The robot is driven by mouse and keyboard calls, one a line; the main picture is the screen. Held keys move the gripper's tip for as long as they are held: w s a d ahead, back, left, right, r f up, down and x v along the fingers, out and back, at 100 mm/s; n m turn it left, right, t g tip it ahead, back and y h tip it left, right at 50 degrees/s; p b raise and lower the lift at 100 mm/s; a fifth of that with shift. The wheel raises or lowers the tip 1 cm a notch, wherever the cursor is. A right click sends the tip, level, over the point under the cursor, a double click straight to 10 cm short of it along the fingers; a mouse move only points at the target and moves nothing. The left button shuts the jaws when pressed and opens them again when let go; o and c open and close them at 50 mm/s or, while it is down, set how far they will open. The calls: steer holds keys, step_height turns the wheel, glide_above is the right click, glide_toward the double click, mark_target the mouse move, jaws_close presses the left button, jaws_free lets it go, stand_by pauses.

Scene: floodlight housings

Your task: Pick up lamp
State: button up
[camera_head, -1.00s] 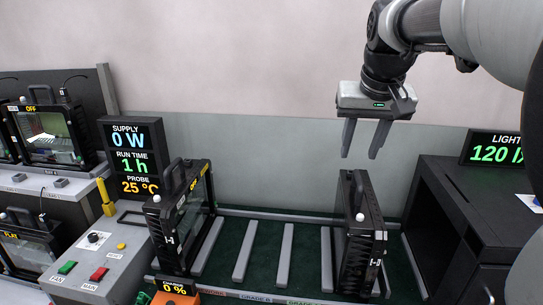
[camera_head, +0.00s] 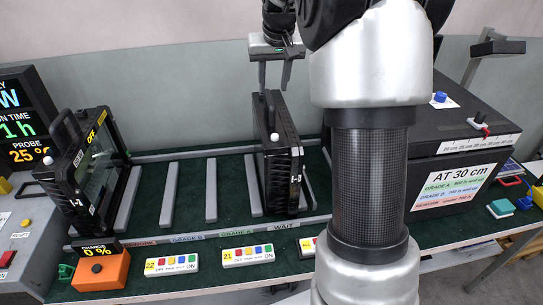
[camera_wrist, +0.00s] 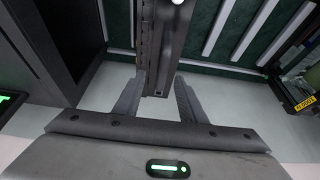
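A black floodlight lamp (camera_head: 279,160) stands upright on the green rack in the head view, in the slot by the WAIT label. A second black floodlight lamp (camera_head: 88,172), marked OFF, stands at the left end of the rack. My gripper (camera_head: 275,82) is right above the first lamp, its fingers pointing down near the lamp's top handle. In the wrist view my gripper (camera_wrist: 157,92) is open, with the lamp (camera_wrist: 158,45) showing between and beyond the fingers. The fingers appear apart from it. My own arm covers the right end of the rack.
The green rack (camera_head: 188,222) has grey dividers and bare slots between the two lamps. A black box (camera_head: 455,150) labelled AT 30 cm stands at right. An orange CHARGE 0 % unit (camera_head: 100,272) and white button strips (camera_head: 171,264) lie along the front.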

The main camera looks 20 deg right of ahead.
mark_target(269, 97)
steer(key=shift+w+a+x, duration=0.1)
steer(key=shift+w+x, duration=0.05)
steer(key=shift+x, duration=1.2)
steer(key=shift+w+a+x, duration=0.1)
steer(key=shift+a+x, duration=0.05)
steer(key=shift+x, duration=1.25)
steer(key=shift+r, duration=0.15)
steer(key=shift+f, duration=0.25)
jaws_close()
steer(key=shift+w+r, duration=0.2)
steer(key=shift+r, duration=0.15)
